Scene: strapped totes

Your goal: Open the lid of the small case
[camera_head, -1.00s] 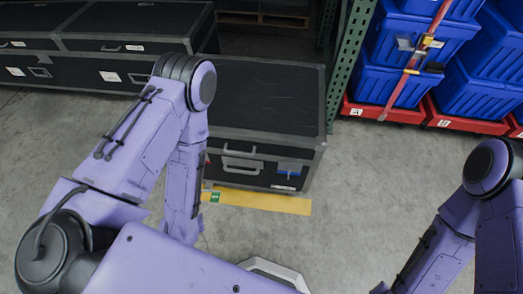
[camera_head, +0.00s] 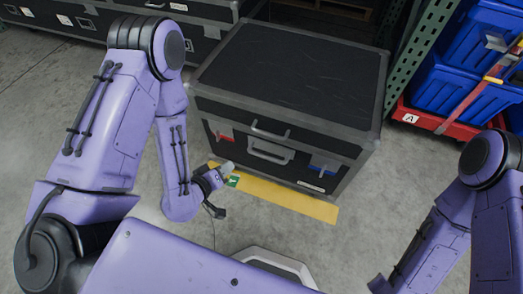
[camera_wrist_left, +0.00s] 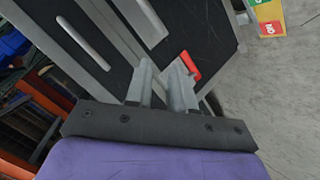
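The small case (camera_head: 290,75) is black with grey metal edges and stands on the floor, lid shut. Its front has a lid handle (camera_head: 270,133), a lower handle (camera_head: 268,153), a red latch (camera_head: 222,137) at left and a blue latch (camera_head: 322,169) at right. My left gripper (camera_head: 228,166) is low in front of the left part of the case, close to the red latch. In the left wrist view the two fingers (camera_wrist_left: 162,72) are apart with nothing between them, and the red latch (camera_wrist_left: 190,65) is just beyond the right finger. Contact cannot be told. My right gripper is out of view.
A yellow floor strip (camera_head: 285,197) lies before the case. More black cases (camera_head: 75,20) stand at the back left. A green rack post (camera_head: 425,45), blue totes (camera_head: 447,92) and a red base (camera_head: 430,120) are at the right. Concrete floor at the front right is clear.

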